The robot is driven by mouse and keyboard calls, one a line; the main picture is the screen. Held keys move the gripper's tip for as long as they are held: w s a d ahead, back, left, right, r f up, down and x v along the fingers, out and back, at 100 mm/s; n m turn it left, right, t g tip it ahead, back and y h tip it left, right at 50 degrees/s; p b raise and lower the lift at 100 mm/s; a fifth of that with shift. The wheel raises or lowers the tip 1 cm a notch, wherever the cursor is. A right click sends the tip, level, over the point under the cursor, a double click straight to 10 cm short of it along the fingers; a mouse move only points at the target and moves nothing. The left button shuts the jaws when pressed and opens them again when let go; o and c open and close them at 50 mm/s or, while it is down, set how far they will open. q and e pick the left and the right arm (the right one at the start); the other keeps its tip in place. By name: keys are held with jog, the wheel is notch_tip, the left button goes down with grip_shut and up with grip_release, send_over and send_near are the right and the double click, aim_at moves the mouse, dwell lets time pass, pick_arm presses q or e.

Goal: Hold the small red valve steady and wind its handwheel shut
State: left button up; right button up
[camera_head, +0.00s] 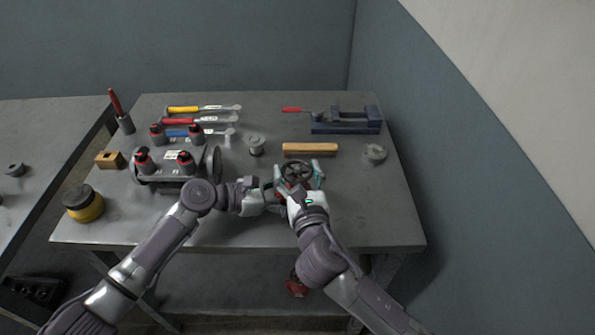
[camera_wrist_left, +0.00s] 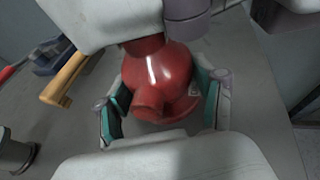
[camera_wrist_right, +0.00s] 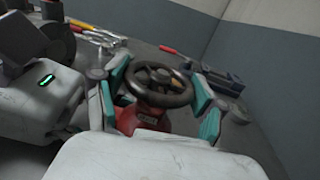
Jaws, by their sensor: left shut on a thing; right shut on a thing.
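The small red valve stands upright near the front middle of the bench. Its red body (camera_wrist_left: 160,80) fills the middle of the left wrist view. Its dark round handwheel (camera_wrist_right: 160,84) is on top and also shows in the head view (camera_head: 297,173). My left gripper (camera_wrist_left: 162,105) is shut on the valve body, one teal pad on each side. My right gripper (camera_wrist_right: 155,95) comes from the front and is shut on the handwheel, its teal pads on either side of the rim. In the head view the grippers hide most of the valve body.
A wooden bar (camera_head: 310,149) and a blue vise (camera_head: 346,121) lie behind the valve. A yellow-and-black jar (camera_head: 84,204) stands at the left edge. The front right of the bench is clear.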

jog(key=m+h, duration=0.2)
jog(key=h, duration=0.2)
jog(key=shift+a+m, duration=0.1)
jog(key=shift+m, duration=0.2)
jog(key=shift+f+m+h, duration=0.1)
jog(key=shift+m+h, duration=1)
jog(key=shift+h, duration=0.6)
jog(key=o, duration=1.1)
jog(key=shift+o, duration=0.2)
jog(key=shift+s, duration=0.1)
jog(key=v, duration=1.1)
jog(key=shift+s, duration=0.45)
